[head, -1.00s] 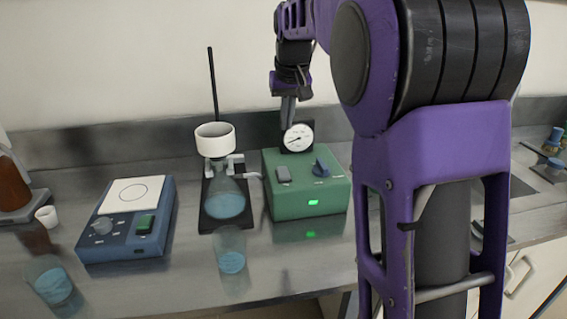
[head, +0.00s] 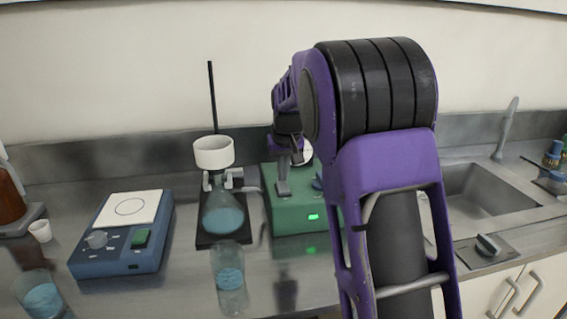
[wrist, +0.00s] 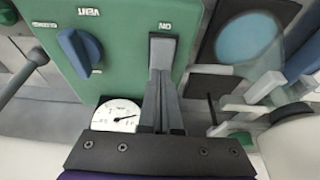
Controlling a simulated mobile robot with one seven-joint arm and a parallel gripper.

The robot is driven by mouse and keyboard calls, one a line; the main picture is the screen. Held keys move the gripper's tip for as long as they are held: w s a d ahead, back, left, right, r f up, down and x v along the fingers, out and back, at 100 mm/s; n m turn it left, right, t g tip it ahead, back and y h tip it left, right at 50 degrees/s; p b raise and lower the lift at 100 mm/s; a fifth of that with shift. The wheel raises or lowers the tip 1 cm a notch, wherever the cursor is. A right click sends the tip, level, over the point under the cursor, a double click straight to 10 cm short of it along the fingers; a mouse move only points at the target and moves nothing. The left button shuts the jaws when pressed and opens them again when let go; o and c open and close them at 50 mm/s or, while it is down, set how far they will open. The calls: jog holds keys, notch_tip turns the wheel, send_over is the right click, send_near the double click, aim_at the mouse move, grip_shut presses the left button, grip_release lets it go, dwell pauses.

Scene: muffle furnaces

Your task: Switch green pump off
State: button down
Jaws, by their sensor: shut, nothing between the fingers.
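The green pump (head: 300,218) stands on the bench with a lit green light (head: 313,216) on its front. In the wrist view its green top (wrist: 125,50) shows a grey switch (wrist: 163,48) beside an upside-down "ON" label and a blue knob (wrist: 80,50) by "VENT". My gripper (wrist: 161,74) is shut and empty, its fingertips at the near end of the switch; I cannot tell whether they press it. In the head view my gripper (head: 282,190) points down at the pump's top and hides the switch there. The pump's dial gauge (wrist: 117,115) is just beside the fingers.
A filter flask (head: 222,215) with a white funnel (head: 213,152) and a tall rod stand left of the pump. A blue hotplate (head: 120,250) is further left. A beaker (head: 230,278) stands in front. A sink (head: 485,195) is at right.

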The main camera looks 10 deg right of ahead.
jog(key=shift+f, duration=0.3)
jog(key=shift+r+p, duration=0.15)
jog(key=shift+p, duration=0.45)
